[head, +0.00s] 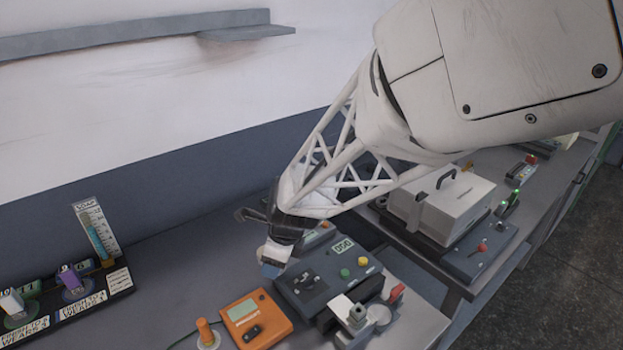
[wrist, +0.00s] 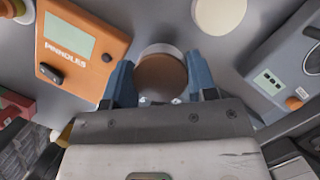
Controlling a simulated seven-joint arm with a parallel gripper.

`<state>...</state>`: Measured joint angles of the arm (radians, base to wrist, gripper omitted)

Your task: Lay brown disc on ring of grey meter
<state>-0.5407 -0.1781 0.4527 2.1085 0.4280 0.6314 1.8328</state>
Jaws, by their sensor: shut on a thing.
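The brown disc (wrist: 161,78) is between the two blue fingertips of my gripper (wrist: 161,84) in the wrist view. My gripper is shut on it. A pale grey curved band (wrist: 160,48) shows along the disc's far edge; I cannot tell whether it is a ring below or the disc's own rim. A grey meter (wrist: 297,66) with a small display and an orange knob lies to the right, apart from the disc. In the head view my gripper (head: 271,268) is above the bench beside a dark grey device (head: 302,281); the disc cannot be made out there.
An orange meter (wrist: 78,58) lies left of my gripper, and also shows in the head view (head: 257,318). A pale round plate (wrist: 219,14) is at the wrist view's top. A boxy white device (head: 440,205) stands at right. Bench left of my gripper (head: 180,275) is clear.

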